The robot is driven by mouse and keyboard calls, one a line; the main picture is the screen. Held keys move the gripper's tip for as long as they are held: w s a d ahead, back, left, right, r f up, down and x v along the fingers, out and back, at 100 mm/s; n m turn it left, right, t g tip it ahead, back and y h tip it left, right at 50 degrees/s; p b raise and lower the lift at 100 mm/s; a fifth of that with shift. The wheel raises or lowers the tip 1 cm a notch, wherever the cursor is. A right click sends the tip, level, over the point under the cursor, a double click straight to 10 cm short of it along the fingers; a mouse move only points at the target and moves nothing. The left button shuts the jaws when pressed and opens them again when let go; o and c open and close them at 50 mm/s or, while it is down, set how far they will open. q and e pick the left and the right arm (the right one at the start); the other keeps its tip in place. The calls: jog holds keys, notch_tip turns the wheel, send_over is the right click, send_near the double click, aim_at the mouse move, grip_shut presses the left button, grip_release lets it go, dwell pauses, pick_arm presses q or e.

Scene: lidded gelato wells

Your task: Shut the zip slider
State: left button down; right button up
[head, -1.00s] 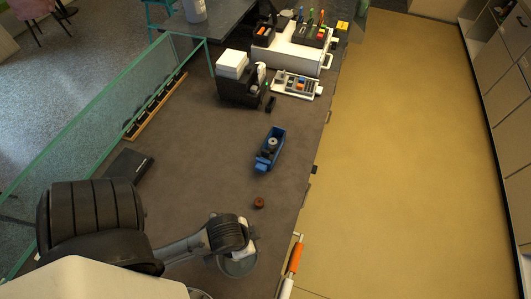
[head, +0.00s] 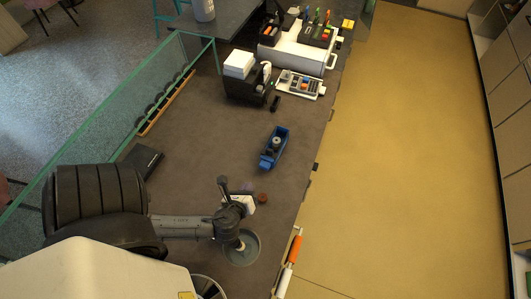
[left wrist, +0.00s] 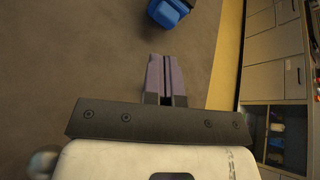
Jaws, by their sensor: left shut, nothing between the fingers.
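I cannot make out a zip or a zip slider in either view. My left gripper (head: 247,187) is over the near part of the dark counter, beside a small brown round object (head: 263,198). In the left wrist view, its two purple fingers (left wrist: 166,76) are together with nothing between them. They point over bare counter toward a blue object (left wrist: 170,12) at the top edge. In the head view, a blue holder (head: 273,149) with a grey round part in it stands farther up the counter, apart from my gripper. My right gripper is not in view.
A round grey well (head: 242,249) lies below my left wrist. An orange-handled tool (head: 294,250) is at the counter's right edge. A black flat box (head: 146,160) lies left. A black organiser (head: 245,88) and a white machine (head: 297,55) stand at the back.

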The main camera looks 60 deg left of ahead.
pick_arm(q)
jog(key=m+t, duration=0.2)
jog(key=m, duration=0.3)
jog(key=p, duration=0.2)
send_near(269, 153)
jog(key=x, duration=0.5)
jog(key=shift+a+f, duration=0.1)
jog(key=shift+f, duration=0.15)
jog(key=shift+w+a+m+p, duration=0.35)
jog(key=shift+w+a, duration=0.15)
jog(key=shift+w, duration=0.2)
jog(key=shift+f, duration=0.1)
